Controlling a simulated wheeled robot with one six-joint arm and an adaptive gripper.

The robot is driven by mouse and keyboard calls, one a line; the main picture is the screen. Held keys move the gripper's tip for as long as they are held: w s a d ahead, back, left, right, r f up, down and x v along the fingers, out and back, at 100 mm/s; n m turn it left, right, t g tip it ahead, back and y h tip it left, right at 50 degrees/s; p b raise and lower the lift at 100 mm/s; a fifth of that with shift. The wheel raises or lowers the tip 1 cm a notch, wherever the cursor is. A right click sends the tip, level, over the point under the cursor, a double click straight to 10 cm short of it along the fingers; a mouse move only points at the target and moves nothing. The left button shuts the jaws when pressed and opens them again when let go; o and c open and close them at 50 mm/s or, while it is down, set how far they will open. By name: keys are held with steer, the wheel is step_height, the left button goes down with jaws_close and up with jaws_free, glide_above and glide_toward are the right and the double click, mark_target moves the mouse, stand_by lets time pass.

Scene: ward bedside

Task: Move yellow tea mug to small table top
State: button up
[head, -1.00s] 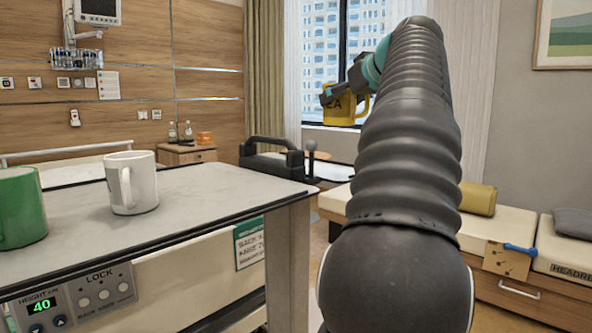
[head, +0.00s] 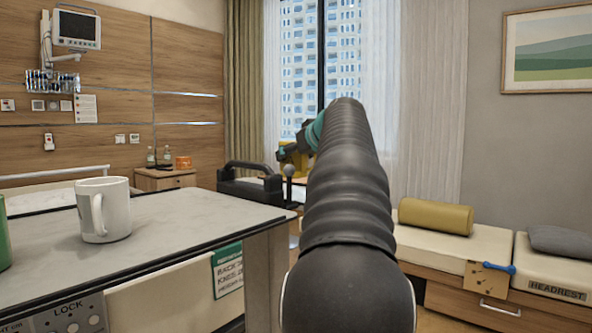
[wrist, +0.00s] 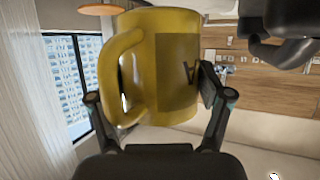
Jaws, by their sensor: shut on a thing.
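The yellow mug (head: 297,163) is held up in front of the window in the head view, partly hidden by my arm. In the wrist view the yellow mug (wrist: 165,65) fills the middle, with its handle to the left and a dark letter on its side. My gripper (wrist: 158,100) is shut on its body, one finger on each side. Below the mug in the head view, a low surface beside the black object is mostly hidden by my arm. I cannot tell clearly whether it is the small table top. A round wooden piece (wrist: 100,9) shows at the wrist view's top edge.
An overbed table (head: 175,215) with a white mug (head: 103,210) and a green mug (head: 3,235) stands at left. A bench with a yellow bolster (head: 436,216) is at right. A bedside cabinet (head: 165,180) stands behind.

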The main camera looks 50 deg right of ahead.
mark_target(301, 165)
steer(key=shift+f+b, duration=0.4)
steer(key=shift+f, duration=1.5)
steer(key=shift+f, duration=0.1)
steer(key=o, duration=1.1)
steer(key=shift+c, duration=0.2)
steer(key=shift+s+r, duration=0.15)
steer(key=shift+r, duration=0.05)
steer(key=b+v, duration=0.1)
steer(key=v, duration=1)
steer(key=shift+s, duration=0.4)
steer(key=shift+a+r, duration=0.1)
steer(key=shift+a, duration=0.05)
